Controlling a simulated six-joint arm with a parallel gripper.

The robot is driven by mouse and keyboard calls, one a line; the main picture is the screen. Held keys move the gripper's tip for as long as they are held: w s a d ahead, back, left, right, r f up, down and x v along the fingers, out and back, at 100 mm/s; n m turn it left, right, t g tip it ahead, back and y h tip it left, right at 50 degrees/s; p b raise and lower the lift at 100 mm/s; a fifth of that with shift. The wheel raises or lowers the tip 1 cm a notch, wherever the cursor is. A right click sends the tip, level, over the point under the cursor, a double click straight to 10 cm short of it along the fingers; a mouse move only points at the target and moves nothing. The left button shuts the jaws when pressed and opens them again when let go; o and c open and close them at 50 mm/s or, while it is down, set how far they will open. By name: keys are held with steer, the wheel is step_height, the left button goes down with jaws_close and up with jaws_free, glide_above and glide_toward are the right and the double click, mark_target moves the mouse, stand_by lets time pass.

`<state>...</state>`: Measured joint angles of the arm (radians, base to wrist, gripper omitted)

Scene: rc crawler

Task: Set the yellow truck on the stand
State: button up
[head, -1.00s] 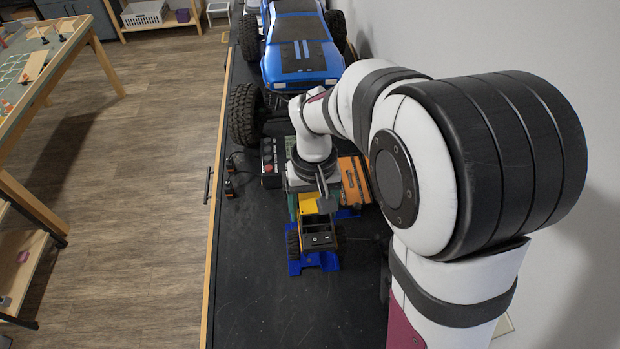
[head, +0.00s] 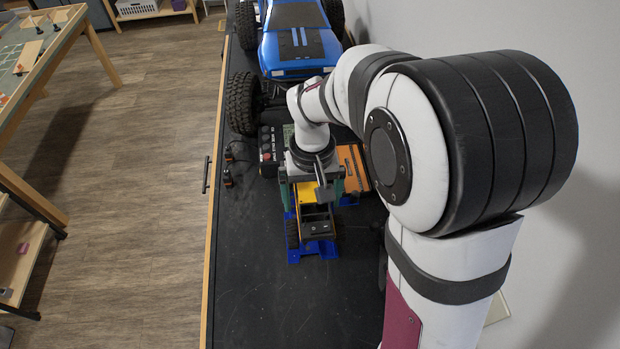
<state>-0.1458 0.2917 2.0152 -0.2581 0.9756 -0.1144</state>
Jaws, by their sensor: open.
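The small yellow truck (head: 306,198), with a dark rear part (head: 318,226) and black wheels, is upright on the blue stand (head: 322,250). Blue parts of the stand show at the truck's near end and beside it. My gripper (head: 312,194) points down over the truck's far half, its open jaws on either side of the body. My wrist hides part of the truck, so I cannot tell whether the jaws touch it or whether every wheel rests on the stand.
A large blue truck (head: 298,45) with big black tires stands behind. A black control box (head: 268,150) with buttons and small dark items (head: 228,178) lie left. An orange case (head: 353,168) is close on the right. The near black bench top (head: 290,310) is clear.

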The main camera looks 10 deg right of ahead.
step_height(320, 180, up, 16)
steer(key=s+f+m+y, duration=0.1)
steer(key=s+f, duration=0.3)
steer(key=s, duration=0.6)
steer(key=s+d+f+m, duration=0.1)
steer(key=s+f+m, duration=0.3)
steer(key=s, duration=0.7)
steer(key=shift+d+f+m+y, duration=0.3)
steer(key=shift+f+y, duration=0.1)
steer(key=shift+f, duration=0.1)
steer(key=w+d+r+m+h, duration=0.1)
steer(key=w+r+m, duration=0.25)
steer(key=w, duration=0.35)
steer(key=w+d+r+m, duration=0.1)
steer(key=w+r+m, duration=0.1)
steer(key=w+m, duration=0.35)
steer(key=w+d+r+m+h, duration=0.1)
steer(key=w+r+m, duration=0.15)
steer(key=w, duration=0.55)
step_height(320, 180, down, 10)
steer(key=shift+w+f+m, duration=0.15)
steer(key=shift+w+m, duration=0.15)
steer(key=shift+m, duration=0.15)
